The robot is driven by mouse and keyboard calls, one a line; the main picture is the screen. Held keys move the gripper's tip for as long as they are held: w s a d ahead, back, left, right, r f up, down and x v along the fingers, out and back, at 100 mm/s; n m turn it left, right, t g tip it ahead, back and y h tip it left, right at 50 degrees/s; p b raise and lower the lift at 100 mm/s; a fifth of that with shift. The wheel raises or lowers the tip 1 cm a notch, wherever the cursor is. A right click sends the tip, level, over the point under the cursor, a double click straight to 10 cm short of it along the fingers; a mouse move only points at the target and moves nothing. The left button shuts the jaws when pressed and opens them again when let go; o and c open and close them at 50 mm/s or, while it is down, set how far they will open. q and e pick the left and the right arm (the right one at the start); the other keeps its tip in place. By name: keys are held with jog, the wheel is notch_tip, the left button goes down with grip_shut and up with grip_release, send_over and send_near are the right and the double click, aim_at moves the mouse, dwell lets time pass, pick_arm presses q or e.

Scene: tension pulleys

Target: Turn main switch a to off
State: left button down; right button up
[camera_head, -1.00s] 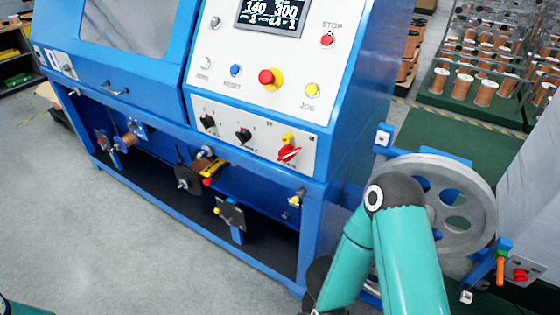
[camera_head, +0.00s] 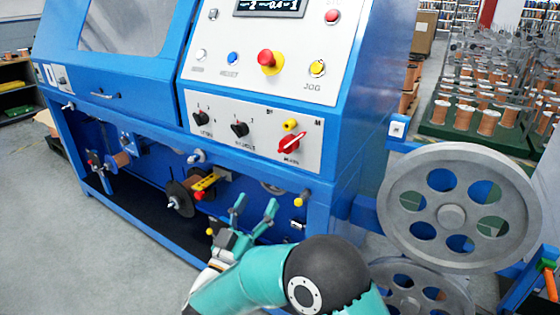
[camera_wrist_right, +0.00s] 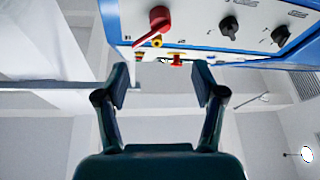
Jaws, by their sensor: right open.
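The main switch (camera_head: 290,144) is a red rotary handle on the white lower panel of the blue machine. Its handle lies slanted, from lower left to upper right, above a "MAIN" label. It also shows at the top of the right wrist view (camera_wrist_right: 158,18). My right gripper (camera_head: 254,209) is open and empty, below and to the left of the switch and apart from it. Its two spread fingers (camera_wrist_right: 160,88) show in the wrist view, with the panel beyond them. My left gripper is not in view.
A red emergency button (camera_head: 269,61) is on the upper panel. Grey pulley wheels (camera_head: 452,213) stand at the right. Spools (camera_head: 205,184) hang in the lower bay.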

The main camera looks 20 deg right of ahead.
aim_at(285, 150)
jog(key=p+x, duration=0.1)
jog(key=x, duration=1.5)
jog(key=shift+w+d+r, duration=0.1)
jog(key=shift+w, duration=0.1)
